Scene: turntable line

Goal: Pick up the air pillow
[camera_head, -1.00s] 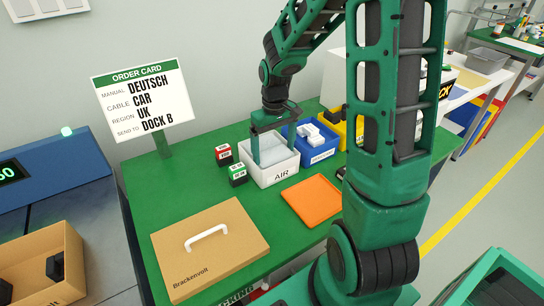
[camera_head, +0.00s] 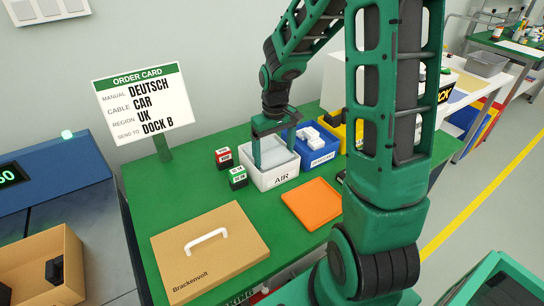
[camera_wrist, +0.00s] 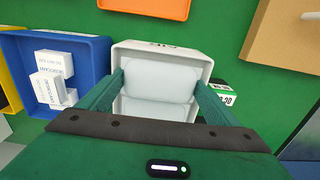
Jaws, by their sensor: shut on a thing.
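The white bin marked AIR (camera_head: 286,179) stands on the green table and holds pale, translucent air pillows. My gripper (camera_head: 274,152) reaches down into this bin from above. In the wrist view its two fingers are on either side of an air pillow (camera_wrist: 158,80), and they are shut on it. The pillow is still within the bin's walls. Another pale pillow surface (camera_wrist: 150,108) shows just below it in the wrist view. The fingertips are partly hidden by the pillow and the bin.
A blue bin (camera_head: 318,156) with white boxes stands close beside the AIR bin. Small red (camera_head: 223,157) and green (camera_head: 238,177) boxes stand at its left. An orange tray (camera_head: 312,204) and a closed cardboard box (camera_head: 210,255) lie in front.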

